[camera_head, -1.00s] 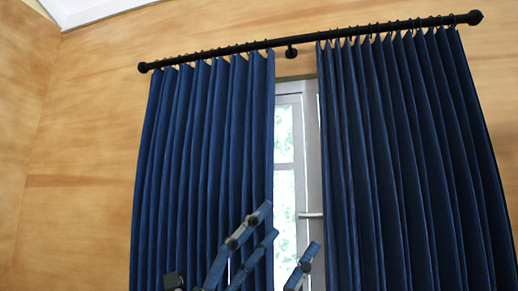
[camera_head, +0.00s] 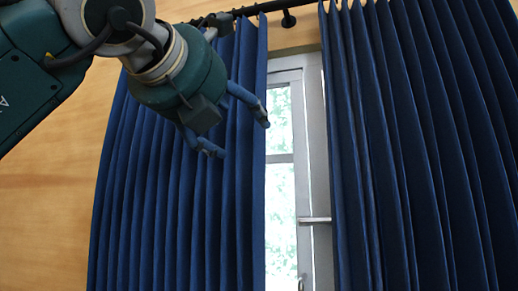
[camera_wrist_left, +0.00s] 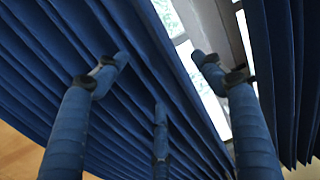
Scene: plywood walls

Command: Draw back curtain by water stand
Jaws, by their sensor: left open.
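Two dark blue pleated curtain panels hang side by side: the left panel (camera_head: 175,210) and the right panel (camera_head: 420,150). A narrow gap between them shows a white glazed door (camera_head: 281,200). My left gripper (camera_head: 237,130) reaches in from the upper left, in front of the left panel near its inner edge. Its fingers are spread, with no cloth visibly gripped. In the left wrist view the open fingers (camera_wrist_left: 160,57) straddle the left panel's inner edge in the picture; I cannot tell whether they touch it. No water stand is in view. My right gripper is out of view.
A black curtain rod (camera_head: 255,9) with a bracket (camera_head: 288,19) runs along the top, partly hidden by my left arm. A door handle (camera_head: 314,220) sits in the gap. The plywood wall (camera_head: 45,215) is bare at the left.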

